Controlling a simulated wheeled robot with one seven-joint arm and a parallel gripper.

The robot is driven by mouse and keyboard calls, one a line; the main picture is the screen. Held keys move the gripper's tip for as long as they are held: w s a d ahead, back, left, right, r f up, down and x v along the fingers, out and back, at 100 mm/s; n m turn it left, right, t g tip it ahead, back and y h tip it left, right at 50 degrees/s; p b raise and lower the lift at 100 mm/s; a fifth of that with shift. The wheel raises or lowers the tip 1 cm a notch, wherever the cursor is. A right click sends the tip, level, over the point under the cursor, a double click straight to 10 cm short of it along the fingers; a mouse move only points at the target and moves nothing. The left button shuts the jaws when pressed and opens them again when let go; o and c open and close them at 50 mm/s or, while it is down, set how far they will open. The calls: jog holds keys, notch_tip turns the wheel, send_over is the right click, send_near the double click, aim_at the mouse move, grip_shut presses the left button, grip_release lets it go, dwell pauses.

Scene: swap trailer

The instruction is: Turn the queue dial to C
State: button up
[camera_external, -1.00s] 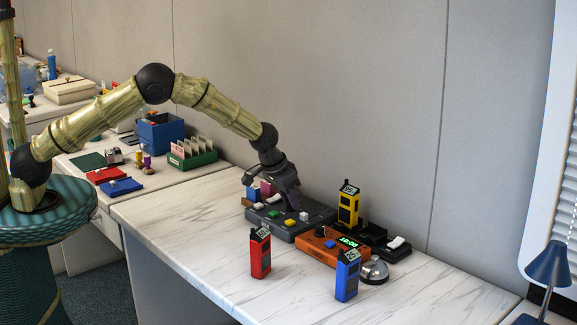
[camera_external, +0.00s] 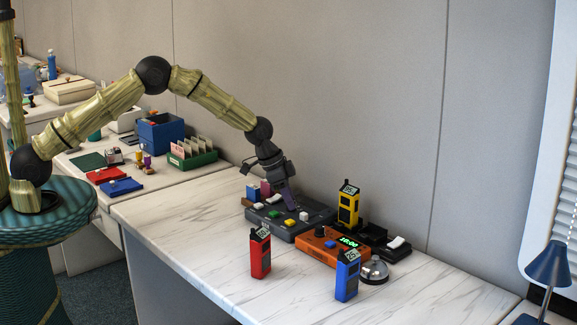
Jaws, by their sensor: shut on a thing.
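A dark grey console (camera_external: 291,232) with several coloured buttons lies on the marble-topped desk. My gripper (camera_external: 291,207) points down onto the back middle of this console. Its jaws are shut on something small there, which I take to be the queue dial. The fingers hide the dial, so its pointer and letters cannot be read. A green button (camera_external: 274,213), a yellow button (camera_external: 289,223) and a white button (camera_external: 304,216) show around the fingers.
An orange timer box (camera_external: 315,248) with a black knob stands right of the console. Red (camera_external: 260,255), blue (camera_external: 347,277) and yellow (camera_external: 348,207) radios and a bell (camera_external: 374,271) stand near. The desk's left front (camera_external: 190,220) is clear.

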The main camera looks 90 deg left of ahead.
jog(key=o, duration=1)
jog(key=v, duration=1.7)
jog(key=shift+r, duration=0.2)
